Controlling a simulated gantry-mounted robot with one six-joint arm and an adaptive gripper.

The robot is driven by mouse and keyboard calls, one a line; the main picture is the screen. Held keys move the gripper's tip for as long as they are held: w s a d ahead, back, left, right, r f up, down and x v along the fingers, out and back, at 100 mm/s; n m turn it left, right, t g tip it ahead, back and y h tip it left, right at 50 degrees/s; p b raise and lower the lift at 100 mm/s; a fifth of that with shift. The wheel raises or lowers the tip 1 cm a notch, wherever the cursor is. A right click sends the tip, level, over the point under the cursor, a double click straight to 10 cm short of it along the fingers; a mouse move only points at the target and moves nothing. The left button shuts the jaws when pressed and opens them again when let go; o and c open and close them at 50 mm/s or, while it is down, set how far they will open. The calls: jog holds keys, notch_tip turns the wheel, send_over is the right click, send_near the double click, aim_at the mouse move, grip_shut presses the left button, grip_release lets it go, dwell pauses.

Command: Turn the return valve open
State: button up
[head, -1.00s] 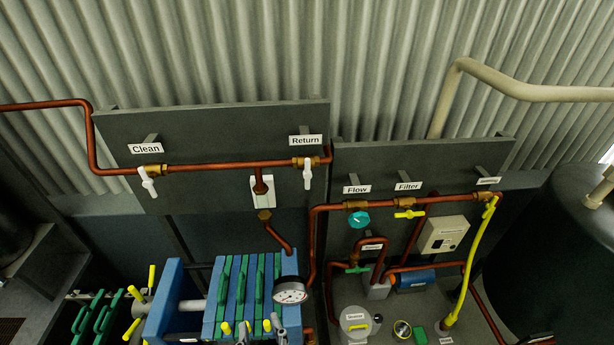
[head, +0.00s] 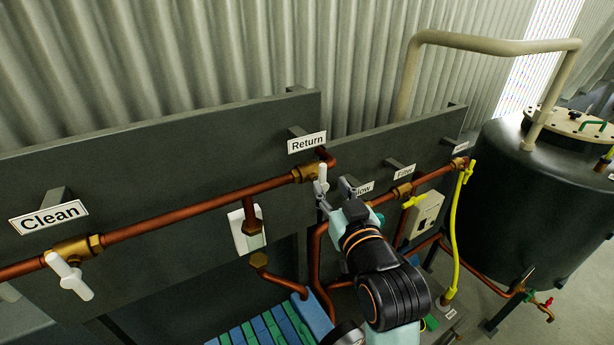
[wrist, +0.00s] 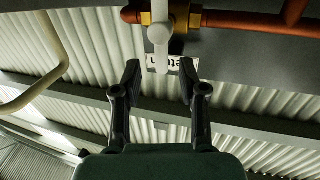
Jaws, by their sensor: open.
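The return valve has a white lever handle (head: 321,184) on a brass body (head: 306,174), under the "Return" label (head: 307,143). In the head view the handle hangs down, across the copper pipe. My gripper (head: 334,197) is beside and just right of the handle, its fingers spread. In the wrist view the white handle (wrist: 159,32) is at top centre, in line with the gap between the fingertips (wrist: 159,68). The gripper is open and holds nothing. I cannot tell whether a finger touches the handle. My arm hides part of the "Flow" valve area.
The copper pipe (head: 190,209) runs along the dark panel (head: 150,165) to the "Clean" valve's white handle (head: 70,277). Right of my arm are a yellow valve handle (head: 413,202), a yellow hose (head: 456,230) and a dark tank (head: 520,190). The filter press plates (head: 265,330) lie below.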

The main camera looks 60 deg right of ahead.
aim_at(324, 178)
jog(key=x, duration=0.5)
jog(key=shift+w+d, duration=0.15)
jog(key=shift+w, duration=0.05)
grip_shut()
